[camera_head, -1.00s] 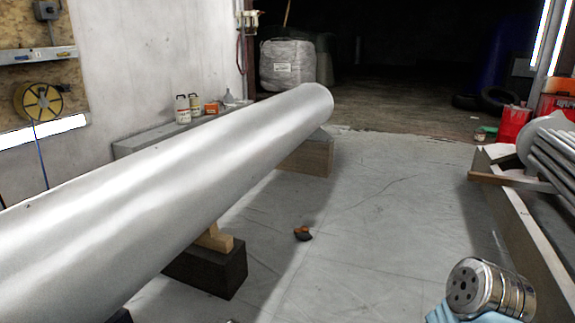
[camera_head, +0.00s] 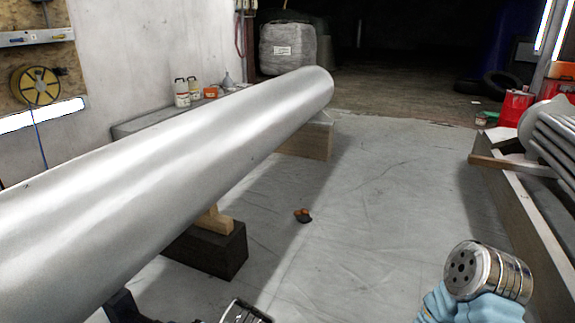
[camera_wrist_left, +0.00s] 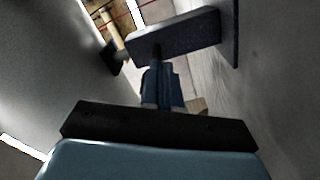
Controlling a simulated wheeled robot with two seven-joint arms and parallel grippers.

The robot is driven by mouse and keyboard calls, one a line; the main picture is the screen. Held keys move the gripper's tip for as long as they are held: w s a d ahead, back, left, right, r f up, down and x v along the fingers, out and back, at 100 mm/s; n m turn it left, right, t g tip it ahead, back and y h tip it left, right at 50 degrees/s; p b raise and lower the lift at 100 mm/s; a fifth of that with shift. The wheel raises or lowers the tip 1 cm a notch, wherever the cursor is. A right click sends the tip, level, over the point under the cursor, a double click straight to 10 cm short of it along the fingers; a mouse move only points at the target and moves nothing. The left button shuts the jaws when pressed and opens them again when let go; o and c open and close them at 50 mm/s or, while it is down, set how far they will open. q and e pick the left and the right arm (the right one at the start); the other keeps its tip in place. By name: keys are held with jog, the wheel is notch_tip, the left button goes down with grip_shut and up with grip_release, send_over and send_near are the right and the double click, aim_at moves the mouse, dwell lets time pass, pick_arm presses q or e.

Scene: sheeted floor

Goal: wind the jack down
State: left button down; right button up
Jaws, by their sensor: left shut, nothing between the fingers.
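A long pale metal cylinder (camera_head: 150,160) lies diagonally across the head view, above a dark block (camera_head: 205,252) with wooden wedges (camera_head: 213,221). In the left wrist view my left gripper (camera_wrist_left: 160,72) is shut and empty, its fingers pointing up the picture. A dark grey crosspiece (camera_wrist_left: 180,32) with a short stem shows just past the fingertips; whether they touch, and whether it belongs to the jack, I cannot tell. A dark part (camera_head: 125,306) shows under the cylinder at the bottom edge of the head view. I cannot clearly make out the jack. My right gripper is out of view; only its arm shows.
A wooden support (camera_head: 305,142) is under the cylinder's far end. A small orange and black object (camera_head: 303,215) lies on the floor. A long trough (camera_head: 520,215) with metal tubes (camera_head: 560,145) is at the right. The sheeted floor (camera_head: 390,200) between is mostly clear.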

pick_arm(q)
jog(key=shift+r, duration=0.2)
jog(key=v, duration=0.6)
jog(key=shift+w+d+f, duration=0.1)
jog(key=shift+w+d, duration=0.05)
jog(key=shift+w, duration=0.25)
